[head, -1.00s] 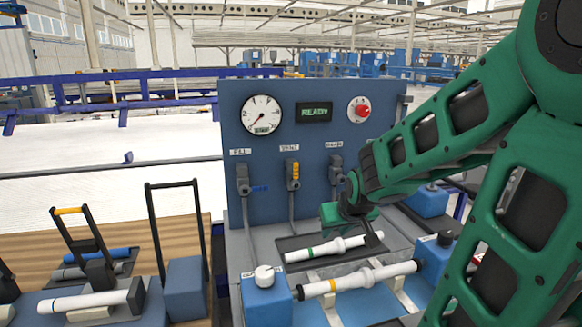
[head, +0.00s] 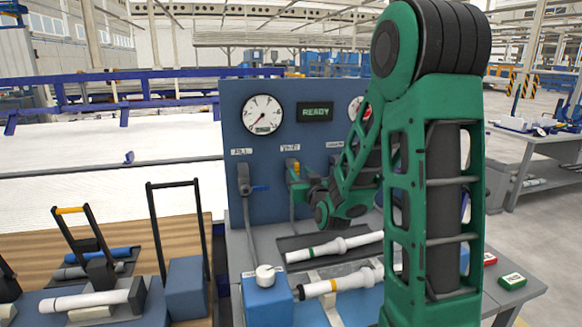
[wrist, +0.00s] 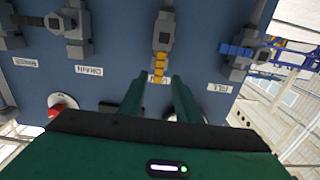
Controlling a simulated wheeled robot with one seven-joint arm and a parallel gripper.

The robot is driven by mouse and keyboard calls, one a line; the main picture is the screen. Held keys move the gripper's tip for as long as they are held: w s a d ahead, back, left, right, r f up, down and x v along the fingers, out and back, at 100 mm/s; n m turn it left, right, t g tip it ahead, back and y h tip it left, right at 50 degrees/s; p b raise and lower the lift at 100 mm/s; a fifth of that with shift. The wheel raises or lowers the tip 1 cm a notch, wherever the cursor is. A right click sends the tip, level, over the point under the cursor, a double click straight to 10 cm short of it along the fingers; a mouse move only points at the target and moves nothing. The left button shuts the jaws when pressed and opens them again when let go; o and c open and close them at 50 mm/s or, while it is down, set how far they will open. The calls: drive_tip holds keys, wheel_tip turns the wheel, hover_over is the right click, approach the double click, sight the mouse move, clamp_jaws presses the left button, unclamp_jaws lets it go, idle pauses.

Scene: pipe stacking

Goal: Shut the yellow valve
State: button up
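The yellow valve (wrist: 160,67) is on the blue panel, under the middle label. In the wrist view, which sees the panel upside down, its handle runs in line with its grey body and pipe. My gripper (wrist: 160,80) is open, its two green fingers apart on either side of the handle's free end. I cannot tell whether they touch it. In the head view my gripper (head: 297,182) is in front of this valve and hides most of it; only a bit of yellow (head: 295,164) shows.
The blue-handled valve (wrist: 236,50) is beside it, with its handle crosswise; the drain valve (wrist: 76,25) is on the other side. The panel has a gauge (head: 262,115), a READY display (head: 314,112) and a red button (wrist: 57,108). White pipes (head: 334,246) lie below.

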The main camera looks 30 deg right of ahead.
sight(290, 160)
drive_tip(key=x, duration=0.9)
drive_tip(key=shift+w+d+f, duration=0.1)
drive_tip(key=shift+w, duration=0.05)
clamp_jaws()
